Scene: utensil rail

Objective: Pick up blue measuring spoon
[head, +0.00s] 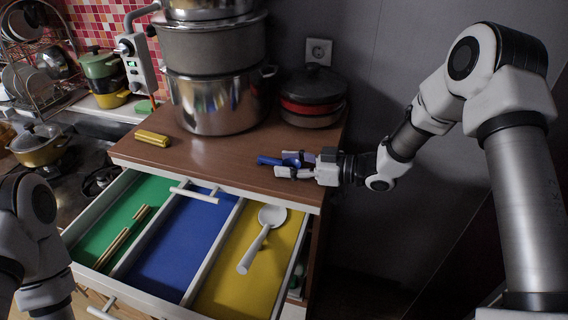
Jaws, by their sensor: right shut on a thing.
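The blue measuring spoon (268,160) is at the right part of the brown countertop, near its front edge. My right gripper (290,165) reaches in from the right and is shut on it, with the spoon's blue end sticking out to the left between the fingers. The rest of the spoon is partly hidden by the fingers. I cannot tell whether the spoon touches the counter. My left arm shows at the lower left edge, but its gripper is out of view.
An open drawer below the counter has green (97,228), blue (172,252) and yellow (228,290) compartments. A white ladle (258,240) lies in the yellow one, wooden sticks (120,238) in the green.

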